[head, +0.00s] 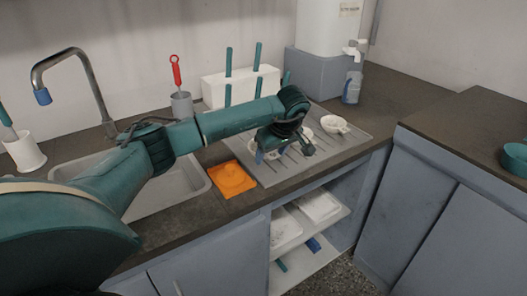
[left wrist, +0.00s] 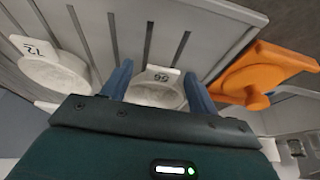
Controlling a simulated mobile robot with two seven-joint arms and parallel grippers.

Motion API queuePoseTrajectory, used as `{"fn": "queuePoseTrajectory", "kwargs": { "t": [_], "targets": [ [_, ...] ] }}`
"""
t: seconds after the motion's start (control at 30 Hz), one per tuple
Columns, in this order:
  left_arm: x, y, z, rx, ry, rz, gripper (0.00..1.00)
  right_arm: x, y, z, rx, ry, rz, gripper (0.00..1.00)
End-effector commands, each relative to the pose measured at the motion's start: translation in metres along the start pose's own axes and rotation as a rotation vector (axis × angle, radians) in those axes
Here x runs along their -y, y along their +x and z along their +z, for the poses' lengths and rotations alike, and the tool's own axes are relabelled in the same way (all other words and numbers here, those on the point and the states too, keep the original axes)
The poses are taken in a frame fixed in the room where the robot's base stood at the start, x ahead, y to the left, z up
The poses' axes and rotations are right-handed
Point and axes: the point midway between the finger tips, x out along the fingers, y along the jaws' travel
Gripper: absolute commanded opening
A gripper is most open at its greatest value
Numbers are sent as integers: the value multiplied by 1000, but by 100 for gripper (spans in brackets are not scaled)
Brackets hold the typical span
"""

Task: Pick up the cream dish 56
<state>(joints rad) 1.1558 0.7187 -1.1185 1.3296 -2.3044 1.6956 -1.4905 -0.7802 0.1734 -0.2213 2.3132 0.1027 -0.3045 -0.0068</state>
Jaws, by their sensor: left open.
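The cream dish 56 (left wrist: 152,97) is a pale round dish with a tab marked 56, on the ribbed grey drainer (head: 272,178). In the left wrist view it lies between the two blue fingers of my left gripper (left wrist: 158,86), which is open. Its near part is hidden by the gripper body. In the head view my left gripper (head: 284,148) is low over the drainer and hides much of what is under it. I cannot tell whether the fingers touch the dish. My right gripper is not in view.
Dish 72 (left wrist: 55,74) sits close beside dish 56. Another pale dish (head: 335,124) stands further right on the drainer. An orange item (head: 231,180) lies at the drainer's left, by the sink (head: 165,193). A white rack (head: 240,86) and a bottle (head: 352,86) stand behind.

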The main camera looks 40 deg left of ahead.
Motion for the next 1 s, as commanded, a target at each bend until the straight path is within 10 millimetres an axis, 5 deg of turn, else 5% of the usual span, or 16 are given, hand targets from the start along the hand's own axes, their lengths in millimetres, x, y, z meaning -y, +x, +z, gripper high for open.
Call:
{"fn": "queuePoseTrajectory", "kwargs": {
  "t": [0.13,0.77,1.0],
  "targets": [
    [0,-1,0,0,0,1,59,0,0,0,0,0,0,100],
    [0,-1,0,0,0,0,7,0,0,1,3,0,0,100],
    [0,-3,-1,-1,-1,1,7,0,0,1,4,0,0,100]
  ]
}}
